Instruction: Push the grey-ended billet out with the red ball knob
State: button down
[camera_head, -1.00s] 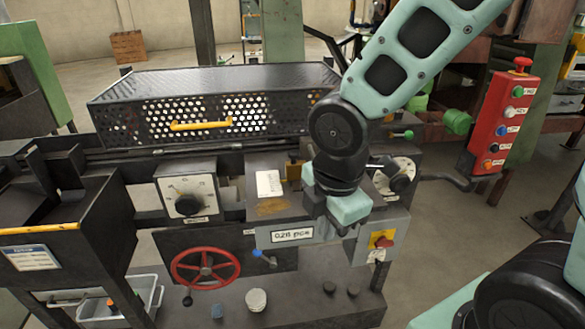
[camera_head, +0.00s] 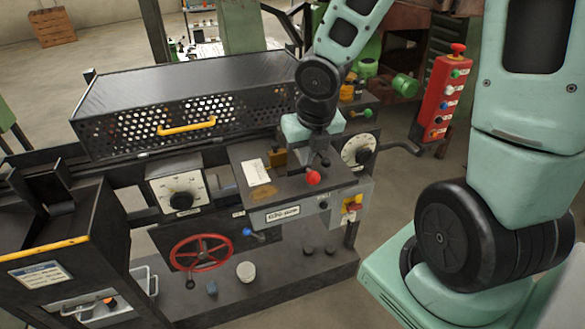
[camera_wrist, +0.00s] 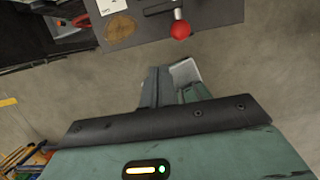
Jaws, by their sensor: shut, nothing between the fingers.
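The red ball knob (camera_head: 313,177) is at the front right of the grey top plate of the machine, above its front label. It also shows in the wrist view (camera_wrist: 181,30), on a short metal lever beside the plate's edge. My gripper (camera_head: 323,158) is just behind the knob in the head view. In the wrist view my gripper (camera_wrist: 180,82) is shut and empty, with a gap to the knob. I see no grey-ended billet; the perforated cover (camera_head: 180,108) hides most of the inside.
A yellow handle (camera_head: 187,126) is on the cover. A red handwheel (camera_head: 201,253) and two dials (camera_head: 182,196) (camera_head: 358,150) are on the front. A red button box (camera_head: 444,95) stands at the right. A dark chute (camera_head: 60,235) is at the left. Open floor lies at the back left.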

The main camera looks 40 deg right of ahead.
jog(key=b+x, duration=0.2)
jog(key=x, duration=0.1)
jog(key=w+b+x, duration=0.1)
jog(key=b+x, duration=0.1)
jog(key=x, duration=0.2)
jog(key=w+b+x, duration=0.1)
jog(key=x, duration=0.2)
jog(key=shift+w+d+b, duration=0.25)
jog(key=shift+d+b, duration=0.05)
jog(key=shift+b, duration=0.1)
jog(key=shift+w+d, duration=0.25)
jog(key=shift+w, duration=0.5)
